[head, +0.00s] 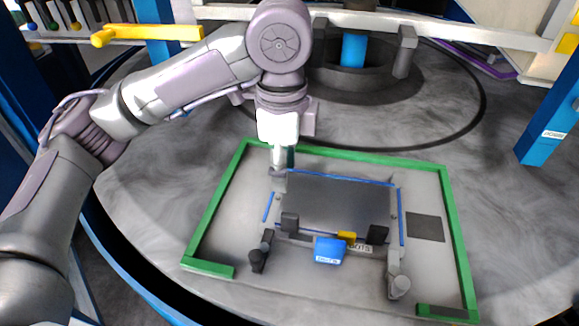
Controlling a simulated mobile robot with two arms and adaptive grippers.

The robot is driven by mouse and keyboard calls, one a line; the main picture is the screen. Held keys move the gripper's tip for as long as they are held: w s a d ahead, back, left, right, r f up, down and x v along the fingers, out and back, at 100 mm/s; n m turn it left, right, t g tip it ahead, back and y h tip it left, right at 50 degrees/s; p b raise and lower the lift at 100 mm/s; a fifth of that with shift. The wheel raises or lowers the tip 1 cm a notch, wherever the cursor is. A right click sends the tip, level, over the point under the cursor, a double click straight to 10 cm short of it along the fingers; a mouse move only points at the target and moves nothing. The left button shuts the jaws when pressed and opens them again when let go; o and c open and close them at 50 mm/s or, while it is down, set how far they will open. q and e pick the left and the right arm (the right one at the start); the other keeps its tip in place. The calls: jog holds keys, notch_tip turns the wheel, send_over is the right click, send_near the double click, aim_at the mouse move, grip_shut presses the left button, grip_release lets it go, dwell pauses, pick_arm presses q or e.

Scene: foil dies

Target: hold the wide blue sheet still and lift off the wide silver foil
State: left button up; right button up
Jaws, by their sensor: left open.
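A dark grey rectangular sheet (338,205), seemingly the wide silver foil, lies flat in the middle of the green-edged work area. Of the wide blue sheet, only thin blue edges seem to show, such as the strip along the far side (345,179); I cannot tell how far blue reaches under the grey. My left gripper (281,178) points down at the far left corner of the grey sheet. It is open, with no sheet visibly held. Its fingertips are small here, and whether they touch the corner is unclear. My right gripper is not in view.
A green frame (451,215) borders the area, open at the front. Clamp-like dark fittings (258,258) and a grey one (398,284) stand at the near corners. A blue labelled block (329,250) sits at the near edge. A small dark square (426,228) lies right.

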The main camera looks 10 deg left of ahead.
aim_at(286, 214)
pick_arm(q)
jog(key=f, duration=1.5)
jog(key=shift+w+f, duration=0.15)
jog(key=shift+w, duration=0.25)
grip_shut()
